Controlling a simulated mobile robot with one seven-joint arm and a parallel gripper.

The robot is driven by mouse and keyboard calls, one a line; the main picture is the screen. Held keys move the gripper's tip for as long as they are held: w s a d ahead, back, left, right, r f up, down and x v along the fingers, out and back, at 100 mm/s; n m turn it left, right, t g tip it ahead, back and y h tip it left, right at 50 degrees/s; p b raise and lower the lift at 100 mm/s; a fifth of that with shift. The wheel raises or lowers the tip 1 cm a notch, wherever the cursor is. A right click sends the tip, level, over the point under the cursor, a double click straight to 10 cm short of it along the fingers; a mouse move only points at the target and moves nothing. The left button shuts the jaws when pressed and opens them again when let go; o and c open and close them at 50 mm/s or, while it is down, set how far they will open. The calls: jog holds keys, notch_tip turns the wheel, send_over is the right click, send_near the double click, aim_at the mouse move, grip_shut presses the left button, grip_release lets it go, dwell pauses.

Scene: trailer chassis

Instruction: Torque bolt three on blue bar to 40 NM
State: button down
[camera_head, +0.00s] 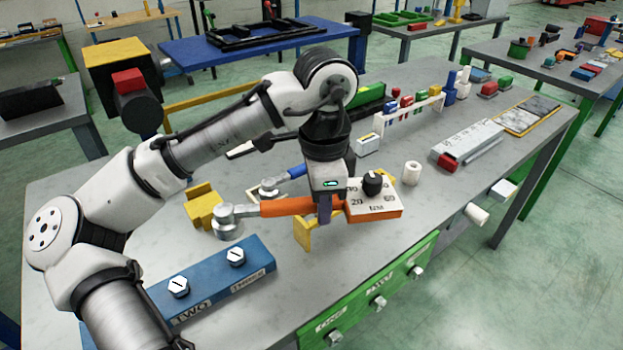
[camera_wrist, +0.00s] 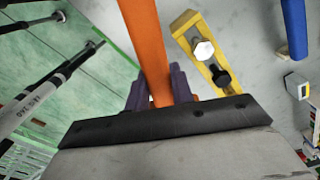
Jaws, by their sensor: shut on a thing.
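My gripper (camera_head: 324,208) is shut on the handle of an orange torque wrench (camera_head: 285,207). The wrench has a silver head (camera_head: 228,222) at left and a dial box with a black knob (camera_head: 372,183) and NM marks at right; the exact setting is unclear. In the wrist view, the purple fingers (camera_wrist: 160,97) grip the orange handle (camera_wrist: 143,35). The blue bar (camera_head: 262,262) lies at the front left of the table. Its bolt by the THREE label (camera_head: 236,257) is visible, with another bolt (camera_head: 178,287) by the TWO label. The wrench head is apart from both.
A blue-handled tool (camera_head: 285,174) lies behind the orange wrench. Yellow holders (camera_head: 203,207) stand near it. A green bar (camera_head: 375,300) with labelled bolts runs along the table's front. A white roll (camera_head: 412,173) and a rack (camera_head: 410,115) stand behind. My arm covers the blue bar's left part.

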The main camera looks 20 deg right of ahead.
jog(key=shift+w+r, duration=0.1)
jog(key=shift+w, duration=0.15)
jog(key=shift+s+r+p, duration=0.1)
jog(key=shift+s+p, duration=0.05)
jog(key=shift+p, duration=0.2)
jog(key=shift+f+b, duration=1.65)
jog(key=shift+f, duration=1.75)
jog(key=shift+p, duration=0.85)
jog(key=shift+f+b, duration=0.3)
jog(key=shift+f, duration=0.5)
